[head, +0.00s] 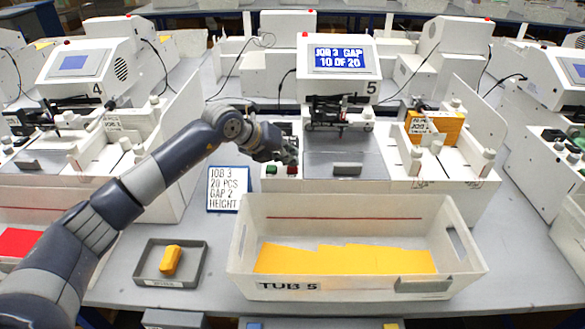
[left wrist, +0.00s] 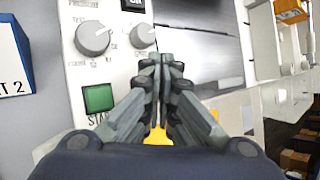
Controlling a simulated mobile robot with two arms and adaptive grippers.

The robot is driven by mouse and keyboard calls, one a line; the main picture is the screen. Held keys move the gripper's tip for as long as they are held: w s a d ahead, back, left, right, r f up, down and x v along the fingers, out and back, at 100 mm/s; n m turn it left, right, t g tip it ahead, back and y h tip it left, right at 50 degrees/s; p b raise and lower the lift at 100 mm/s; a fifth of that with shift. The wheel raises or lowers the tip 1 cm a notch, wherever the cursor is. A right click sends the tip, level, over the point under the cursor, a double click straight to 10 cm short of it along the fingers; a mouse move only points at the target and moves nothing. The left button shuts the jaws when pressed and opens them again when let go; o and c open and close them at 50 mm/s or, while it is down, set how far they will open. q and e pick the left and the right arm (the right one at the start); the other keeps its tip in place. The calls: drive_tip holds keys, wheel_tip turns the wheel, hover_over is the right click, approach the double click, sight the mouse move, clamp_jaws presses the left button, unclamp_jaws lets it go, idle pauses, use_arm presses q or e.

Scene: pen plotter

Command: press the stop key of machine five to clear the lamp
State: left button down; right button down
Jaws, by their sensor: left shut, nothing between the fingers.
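Machine five (head: 340,88) stands in the middle of the head view, its screen (head: 340,58) reading "JOB 3 GAP 10 OF 20". A small red lamp (head: 305,34) shows on its top left. On its front panel are a green key (head: 271,170) and a red key (head: 292,170), which looks like the stop key. My left gripper (head: 288,156) is shut and empty, just above these keys; contact cannot be told. In the left wrist view the gripper (left wrist: 162,65) lies right of the green start key (left wrist: 98,98) and hides the red key. My right gripper is out of view.
An open white tub (head: 350,209) labelled "TUB 5" with yellow cards stands before the machine. A job sign (head: 228,190) and a grey tray (head: 150,262) with a yellow object (head: 171,260) lie to the left. Knobs (left wrist: 92,38) sit beside the gripper.

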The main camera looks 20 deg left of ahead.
use_arm(q)
drive_tip(key=shift+f+b, duration=0.3)
drive_tip(key=shift+f, duration=0.15)
drive_tip(key=shift+r, duration=0.1)
idle(0.4)
drive_tip(key=shift+r+p, duration=0.45)
drive_tip(key=shift+r, duration=0.4)
drive_tip(key=shift+r+p, duration=1.55)
drive_tip(key=shift+r, duration=1)
drive_tip(key=shift+f, duration=0.1)
